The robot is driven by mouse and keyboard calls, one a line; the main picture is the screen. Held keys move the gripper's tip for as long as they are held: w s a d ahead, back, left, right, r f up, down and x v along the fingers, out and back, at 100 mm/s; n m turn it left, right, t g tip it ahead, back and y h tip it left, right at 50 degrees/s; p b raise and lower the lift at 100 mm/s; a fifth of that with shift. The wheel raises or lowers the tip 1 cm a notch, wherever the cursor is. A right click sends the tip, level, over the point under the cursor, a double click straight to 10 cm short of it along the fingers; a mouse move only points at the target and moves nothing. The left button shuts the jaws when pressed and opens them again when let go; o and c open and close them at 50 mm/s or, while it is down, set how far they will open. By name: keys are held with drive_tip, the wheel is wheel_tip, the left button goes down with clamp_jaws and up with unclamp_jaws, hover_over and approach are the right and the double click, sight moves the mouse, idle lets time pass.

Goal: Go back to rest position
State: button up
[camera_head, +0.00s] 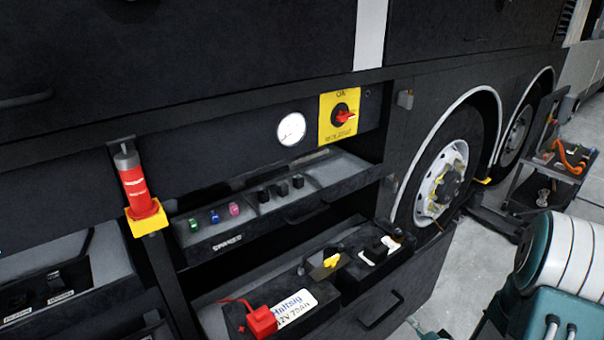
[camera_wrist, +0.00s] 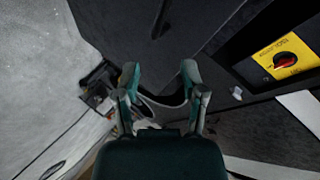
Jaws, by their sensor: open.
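My gripper (camera_wrist: 159,76) shows in the wrist view with its two teal and grey fingers spread apart. Nothing is held between the fingers. Behind them is the dark side of the coach (camera_wrist: 165,45), with part of a wheel arch between the fingers. The yellow switch plate (camera_wrist: 285,57) with its red knob is at the right of that view, apart from the gripper.
The coach side has a red cylinder (camera_head: 138,190) on a yellow holder, a yellow switch plate (camera_head: 339,118), a gauge (camera_head: 291,129), a spares drawer (camera_head: 310,172) and a pulled-out battery tray (camera_head: 375,302). A tool cart (camera_head: 541,190) stands beyond the wheels (camera_head: 443,178). Grey floor (camera_head: 462,272) shows between.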

wheel_tip(320, 180, up, 17)
drive_tip(key=s+a+n+g+h, duration=0.1)
drive_tip(key=a+n+g+h, duration=0.2)
drive_tip(key=n+g+h, duration=0.15)
drive_tip(key=s+a+r+n+g+y, duration=0.1)
drive_tip(key=s+a+r+n, duration=0.1)
drive_tip(key=s+a+r, duration=0.3)
drive_tip(key=s+a+r+n+g+y, duration=0.1)
drive_tip(key=s+a+r+n, duration=0.2)
drive_tip(key=s, duration=0.8)
wheel_tip(320, 180, up, 2)
drive_tip(key=a, duration=0.2)
drive_tip(key=shift+s+a, duration=0.3)
drive_tip(key=shift+r+g+y, duration=0.1)
drive_tip(key=shift+g+y, duration=0.15)
